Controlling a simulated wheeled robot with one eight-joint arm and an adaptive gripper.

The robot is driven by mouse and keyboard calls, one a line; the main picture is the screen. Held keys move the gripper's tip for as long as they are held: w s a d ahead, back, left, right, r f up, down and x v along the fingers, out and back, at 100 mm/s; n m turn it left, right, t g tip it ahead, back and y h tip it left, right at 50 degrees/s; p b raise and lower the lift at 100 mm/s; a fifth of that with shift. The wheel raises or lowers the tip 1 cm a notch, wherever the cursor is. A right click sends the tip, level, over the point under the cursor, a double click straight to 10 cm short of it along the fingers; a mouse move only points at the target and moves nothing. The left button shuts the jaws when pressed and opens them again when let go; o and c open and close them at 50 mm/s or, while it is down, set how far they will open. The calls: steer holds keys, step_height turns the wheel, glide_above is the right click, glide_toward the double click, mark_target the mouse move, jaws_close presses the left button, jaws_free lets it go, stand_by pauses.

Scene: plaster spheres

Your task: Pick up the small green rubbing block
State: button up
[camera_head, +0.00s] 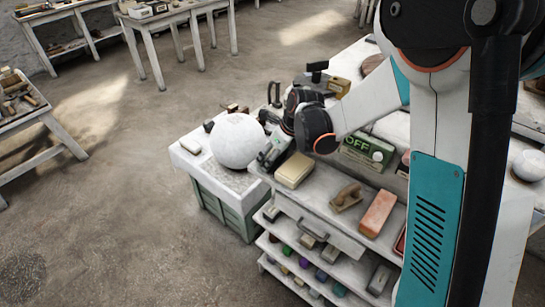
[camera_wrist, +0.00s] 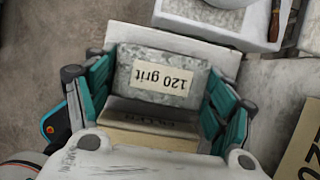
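A grey-green mottled block (camera_wrist: 165,78) with a cream "120 grit" label, upside down in the wrist view, lies between the teal pads of my gripper (camera_wrist: 162,82). Its near side is in shadow and carries darker lettering that I cannot read surely. The pads stand close along both short ends; I cannot tell whether they press on it. In the head view my gripper (camera_head: 272,148) is low over the near left corner of the cart top, beside a cream block (camera_head: 294,170), and mostly hides what is between its fingers.
A large white sphere (camera_head: 238,141) rests on the low green-sided stand at left. The cart top also bears a green "OFF" box (camera_head: 361,151), a wooden-handled tool (camera_head: 346,197) and an orange block (camera_head: 378,213). Shelves below hold several small things.

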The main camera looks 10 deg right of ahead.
steer(key=c, duration=0.4)
steer(key=shift+r, duration=0.1)
step_height(320, 180, up, 20)
steer(key=p, duration=0.5)
steer(key=o, duration=0.7)
steer(key=c, duration=0.5)
